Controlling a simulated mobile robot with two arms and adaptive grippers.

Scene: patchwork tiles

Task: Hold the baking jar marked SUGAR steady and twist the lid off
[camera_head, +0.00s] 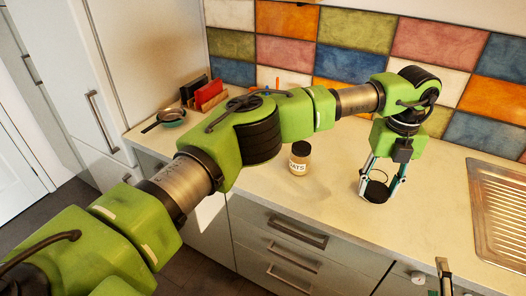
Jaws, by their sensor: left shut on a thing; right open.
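My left gripper (378,190) points down over the counter at the right of the middle. Its two fingers are shut on a dark, round-edged thing (376,192) low between them. I cannot tell whether this is the SUGAR jar or its lid, as no lettering shows on it. A jar (299,160) with a dark lid stands upright on the counter to the left; its label ends in "ATS", so it is not the SUGAR jar. My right gripper (445,268) is only partly in view at the bottom right edge, open and apart from both.
The pale counter (335,210) is clear between the jar and my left gripper. A metal sink drainer (502,215) lies at the right. A pan (170,117) and a wooden rack with red and dark items (207,95) stand at the back left, by the tiled wall.

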